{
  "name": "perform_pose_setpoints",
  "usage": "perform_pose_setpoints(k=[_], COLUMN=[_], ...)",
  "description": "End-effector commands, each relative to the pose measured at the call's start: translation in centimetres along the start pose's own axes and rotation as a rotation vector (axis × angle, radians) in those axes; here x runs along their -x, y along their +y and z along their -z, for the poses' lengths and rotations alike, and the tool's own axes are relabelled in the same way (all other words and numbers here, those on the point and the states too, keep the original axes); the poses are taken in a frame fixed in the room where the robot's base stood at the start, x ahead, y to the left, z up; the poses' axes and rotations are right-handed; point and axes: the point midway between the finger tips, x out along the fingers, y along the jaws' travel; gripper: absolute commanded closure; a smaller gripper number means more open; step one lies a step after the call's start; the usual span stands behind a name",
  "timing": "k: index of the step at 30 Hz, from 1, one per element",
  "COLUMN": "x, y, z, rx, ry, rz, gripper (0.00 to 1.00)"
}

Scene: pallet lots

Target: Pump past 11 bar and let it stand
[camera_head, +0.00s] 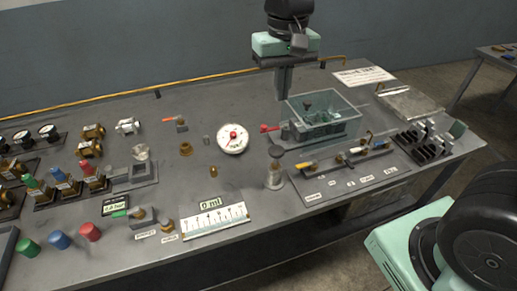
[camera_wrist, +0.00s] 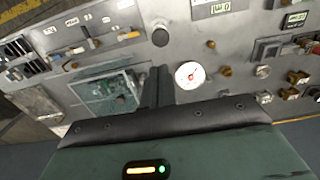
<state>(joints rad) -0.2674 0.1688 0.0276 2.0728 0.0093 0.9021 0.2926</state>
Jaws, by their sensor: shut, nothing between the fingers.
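The round white pressure gauge (camera_head: 233,139) with a red centre lies on the bench; it also shows in the wrist view (camera_wrist: 190,75), its reading too small to tell. A clear box (camera_head: 345,108) holds a green mechanism (camera_head: 322,122), with a red-ended lever (camera_head: 268,128) at its left side. A black-knobbed plunger (camera_head: 276,151) stands upright on a pale cylinder (camera_head: 273,177). A small green display (camera_head: 115,204) has digits I cannot read surely. My gripper (camera_head: 283,92) is shut and empty, pointing down behind and left of the box; its fingers show in the wrist view (camera_wrist: 156,88).
A sign reading 0 ml (camera_head: 210,201) stands over a white scale (camera_head: 213,221). Red, blue and green buttons (camera_head: 59,240), brass fittings (camera_head: 92,132) and a valve row (camera_head: 345,172) crowd the bench. A yellow pipe (camera_head: 150,88) runs along the back edge.

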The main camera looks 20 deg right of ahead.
Motion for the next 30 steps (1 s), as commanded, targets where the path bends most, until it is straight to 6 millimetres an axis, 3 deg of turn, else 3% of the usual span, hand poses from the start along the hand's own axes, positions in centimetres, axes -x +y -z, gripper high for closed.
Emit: perform_pose_setpoints(k=[11, 30], x=[-0.7, -12.1], y=[0.0, 0.0], z=[-0.1, -0.2], rx=[0.003, 0.004], ry=[-0.003, -0.005], rz=[0.000, -0.001], gripper=[1.00, 1.00])
